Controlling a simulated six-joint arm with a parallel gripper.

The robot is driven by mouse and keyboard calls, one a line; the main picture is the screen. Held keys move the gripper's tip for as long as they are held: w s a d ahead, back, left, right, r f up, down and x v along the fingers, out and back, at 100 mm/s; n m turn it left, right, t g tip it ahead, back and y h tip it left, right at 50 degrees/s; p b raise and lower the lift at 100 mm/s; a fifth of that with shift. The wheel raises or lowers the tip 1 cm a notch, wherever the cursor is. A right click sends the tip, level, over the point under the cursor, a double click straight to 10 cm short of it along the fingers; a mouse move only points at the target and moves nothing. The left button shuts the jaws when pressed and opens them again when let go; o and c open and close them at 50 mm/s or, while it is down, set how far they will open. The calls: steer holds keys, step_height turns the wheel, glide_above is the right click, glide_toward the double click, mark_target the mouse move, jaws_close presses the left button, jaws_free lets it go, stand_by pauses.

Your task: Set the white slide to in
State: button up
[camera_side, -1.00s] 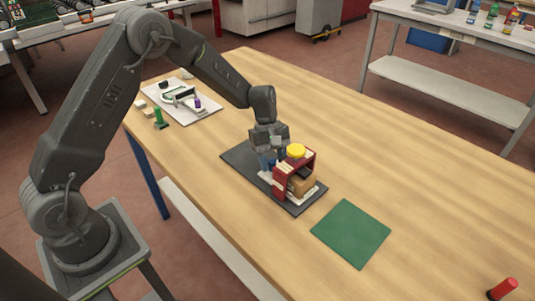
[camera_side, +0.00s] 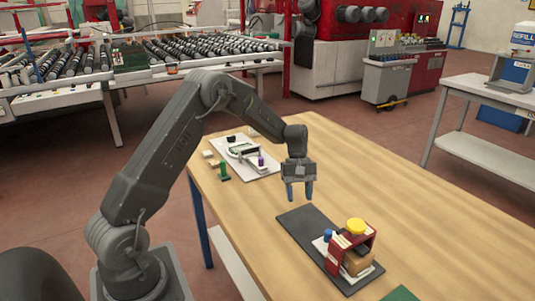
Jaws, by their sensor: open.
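My gripper (camera_side: 300,193) is open and empty, its two blue fingers pointing down above the table, behind the dark mat. On the dark mat (camera_side: 298,220) stands a red housing (camera_side: 339,262) with a yellow round cap (camera_side: 355,226) on top. A blue knob (camera_side: 327,234) and pale strips (camera_side: 342,241) are at its left side, and a tan block (camera_side: 356,262) is at its right. A small white piece (camera_side: 319,243) shows beside the blue knob. I cannot tell whether it is the white slide, or its setting. My gripper is apart from all of these.
A white board (camera_side: 262,170) with a curved fixture lies at the far left of the table. A green piece (camera_side: 223,172) and small pale blocks (camera_side: 208,154) stand beside it. A green mat (camera_side: 399,294) is cut off at the bottom. The table's right side is clear.

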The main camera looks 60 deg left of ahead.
steer(key=v, duration=1.2)
steer(key=s+d+r+m+t+y, duration=0.1)
steer(key=s+d+r+m, duration=0.3)
steer(key=s, duration=0.5)
steer(key=s+d+r+m+t+y, duration=0.2)
steer(key=s+d+r+m, duration=0.3)
steer(key=s+d+r, duration=0.3)
steer(key=shift+s+d+t+y, duration=0.3)
steer(key=shift+s+d+t, duration=0.45)
steer(key=shift+d, duration=0.4)
steer(key=shift+w, duration=0.1)
steer(key=s+d+f+m+t, duration=0.2)
steer(key=s+m, duration=0.2)
steer(key=s, duration=0.5)
steer(key=shift+s+d+f+t, duration=0.3)
steer(key=shift+d+t, duration=0.05)
steer(key=shift+d, duration=0.05)
